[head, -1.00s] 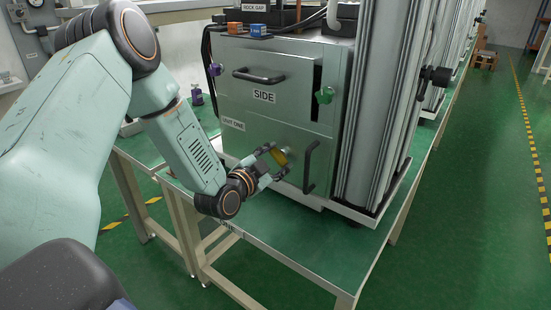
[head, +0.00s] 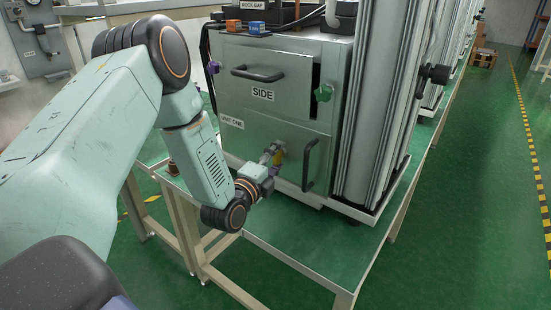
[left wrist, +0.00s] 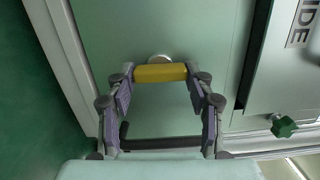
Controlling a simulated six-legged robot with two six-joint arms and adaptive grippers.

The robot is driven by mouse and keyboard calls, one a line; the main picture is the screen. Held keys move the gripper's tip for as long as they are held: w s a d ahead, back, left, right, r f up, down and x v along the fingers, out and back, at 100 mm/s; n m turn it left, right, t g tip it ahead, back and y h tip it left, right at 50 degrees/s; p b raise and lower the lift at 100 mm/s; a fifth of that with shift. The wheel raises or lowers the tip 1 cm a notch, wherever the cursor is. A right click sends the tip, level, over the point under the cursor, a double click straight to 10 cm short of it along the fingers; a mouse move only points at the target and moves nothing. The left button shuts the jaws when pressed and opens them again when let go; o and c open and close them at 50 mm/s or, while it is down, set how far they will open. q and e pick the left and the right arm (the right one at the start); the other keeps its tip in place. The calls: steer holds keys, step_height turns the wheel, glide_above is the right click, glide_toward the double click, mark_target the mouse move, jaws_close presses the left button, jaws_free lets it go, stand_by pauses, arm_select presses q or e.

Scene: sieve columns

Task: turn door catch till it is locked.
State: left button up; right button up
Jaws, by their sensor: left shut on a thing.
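The door catch (head: 278,157) is a yellow bar on a round pale boss, set on the lower door of the grey cabinet. In the left wrist view the yellow catch (left wrist: 160,73) lies crosswise between my fingertips, parallel to the black door handle (left wrist: 160,143). In the head view it stands about upright and is partly hidden by my fingers. My left gripper (head: 272,158) is shut on the catch, one finger at each end of the bar (left wrist: 160,75). My right gripper is not in view.
The black door handle (head: 309,166) stands upright just right of the catch. Tall metal columns (head: 385,110) stand at the right. The green bench top (head: 300,232) is clear in front.

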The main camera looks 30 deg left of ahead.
arm_select(q)
steer(key=o, duration=1.4)
steer(key=shift+c, duration=0.2)
steer(key=s, duration=1.2)
steer(key=shift+d, duration=0.45)
steer(key=shift+f, duration=0.1)
steer(key=w, duration=1.1)
steer(key=shift+w+a, duration=0.4)
steer(key=shift+w+n, duration=0.15)
steer(key=shift+n, duration=1.25)
